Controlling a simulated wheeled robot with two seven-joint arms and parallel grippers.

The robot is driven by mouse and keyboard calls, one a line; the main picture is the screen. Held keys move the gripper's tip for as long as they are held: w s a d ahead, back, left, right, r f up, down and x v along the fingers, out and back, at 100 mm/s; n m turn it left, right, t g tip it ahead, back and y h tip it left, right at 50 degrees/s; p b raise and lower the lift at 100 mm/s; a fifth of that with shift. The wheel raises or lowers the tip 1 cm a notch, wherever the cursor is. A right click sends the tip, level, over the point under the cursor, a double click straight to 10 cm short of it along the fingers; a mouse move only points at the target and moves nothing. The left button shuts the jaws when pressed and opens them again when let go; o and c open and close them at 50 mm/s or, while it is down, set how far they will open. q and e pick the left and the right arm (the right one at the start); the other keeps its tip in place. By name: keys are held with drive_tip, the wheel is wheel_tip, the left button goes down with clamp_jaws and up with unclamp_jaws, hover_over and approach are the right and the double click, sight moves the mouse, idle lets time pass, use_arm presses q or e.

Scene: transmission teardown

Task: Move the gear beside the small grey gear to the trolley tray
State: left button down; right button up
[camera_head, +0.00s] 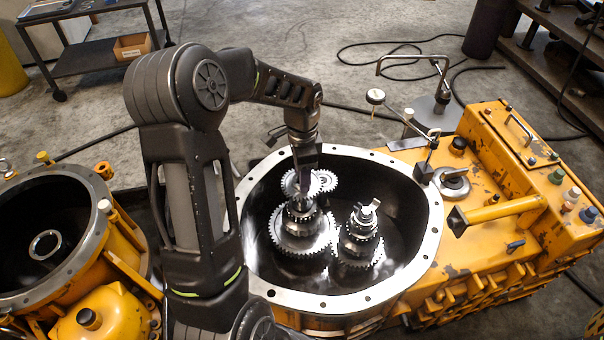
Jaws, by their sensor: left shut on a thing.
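Inside the round housing, a toothed gear (322,184) shows at the top of the left gear stack. My left gripper (304,180) reaches down from above and is shut on a gear at this spot. The fingers hide part of it, and I cannot tell whether it is clear of the stack. A larger gear (303,240) sits lower on the same stack. A second stack with a smaller gear (362,222) stands to the right. I cannot tell which is the small grey gear. The trolley tray (85,56) is at the far upper left. My right gripper is out of view.
The housing's bolted metal rim (433,225) surrounds the gears closely. A dial gauge stand (433,110) and a yellow gearbox body (510,190) are on the right. An open yellow casing (90,240) is on the left. A cardboard box (132,46) occupies part of the trolley.

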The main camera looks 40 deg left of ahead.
use_arm(q)
drive_tip(key=shift+r, duration=0.1)
drive_tip(key=shift+w+d+r+p, duration=0.2)
drive_tip(key=shift+d+r+p, duration=0.2)
drive_tip(key=shift+p, duration=0.2)
drive_tip(key=w+d+r+n+p, duration=0.1)
drive_tip(key=d+r+n+p, duration=0.3)
drive_tip(key=d+p, duration=0.5)
drive_tip(key=w+d+r+n+p, duration=0.1)
drive_tip(key=d+r+n+p, duration=0.2)
drive_tip(key=d+r+p, duration=0.3)
drive_tip(key=d+p, duration=0.3)
drive_tip(key=p, duration=0.1)
drive_tip(key=shift+w+r+n, duration=0.25)
drive_tip(key=shift+r+n, duration=0.1)
drive_tip(key=shift+n, duration=0.05)
